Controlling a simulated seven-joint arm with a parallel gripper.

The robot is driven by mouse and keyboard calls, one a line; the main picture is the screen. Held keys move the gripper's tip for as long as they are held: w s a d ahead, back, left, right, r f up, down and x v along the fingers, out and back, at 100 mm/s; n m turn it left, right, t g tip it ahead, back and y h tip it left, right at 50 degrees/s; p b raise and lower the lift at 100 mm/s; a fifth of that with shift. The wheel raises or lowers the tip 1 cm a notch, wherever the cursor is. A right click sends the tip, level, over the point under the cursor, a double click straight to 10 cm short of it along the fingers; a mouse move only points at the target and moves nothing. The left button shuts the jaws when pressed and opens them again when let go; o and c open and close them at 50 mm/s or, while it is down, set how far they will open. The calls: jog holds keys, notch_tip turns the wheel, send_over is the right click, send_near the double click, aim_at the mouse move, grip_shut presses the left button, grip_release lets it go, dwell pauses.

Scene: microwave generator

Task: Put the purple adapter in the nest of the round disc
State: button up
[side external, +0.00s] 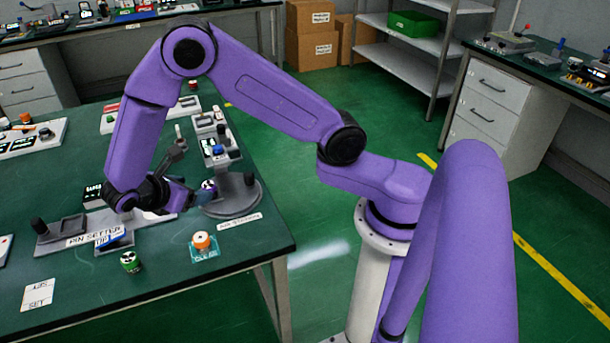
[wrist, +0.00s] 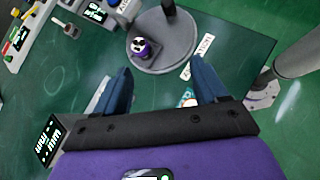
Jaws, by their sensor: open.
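The purple adapter (wrist: 142,47), a short cylinder with a black-and-white top, stands on the round disc (wrist: 178,55) near its edge in the wrist view. It also shows in the side view (side external: 209,186), close to my fingertips. The grey disc also appears in the side view (side external: 243,200), with a dark knob on it. I cannot tell whether the adapter is fully seated in the nest. My gripper (wrist: 161,66) is open, its two blue fingers apart with nothing between them. The adapter lies beyond the fingertips, apart from them. In the side view my gripper (side external: 193,191) points at the disc.
A pin setter fixture (side external: 75,232) stands below my wrist. A green cylinder (side external: 130,262) and an orange button on a teal plate (side external: 203,254) stand near the table's front edge. Panels with knobs (side external: 208,125) lie behind the disc. The table's front left is mostly clear.

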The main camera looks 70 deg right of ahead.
jog(key=s+r+m+y, duration=0.1)
jog(key=s+r+y, duration=0.2)
jog(key=s, duration=0.6)
jog(key=s+d+r+m+y, duration=0.1)
jog(key=s+r+y, duration=0.3)
jog(key=s, duration=0.5)
jog(key=s+d+r+m+y, duration=0.1)
jog(key=s+r+y, duration=0.2)
jog(key=s, duration=0.6)
jog(key=shift+r+m+y, duration=0.3)
jog(key=shift+y, duration=0.1)
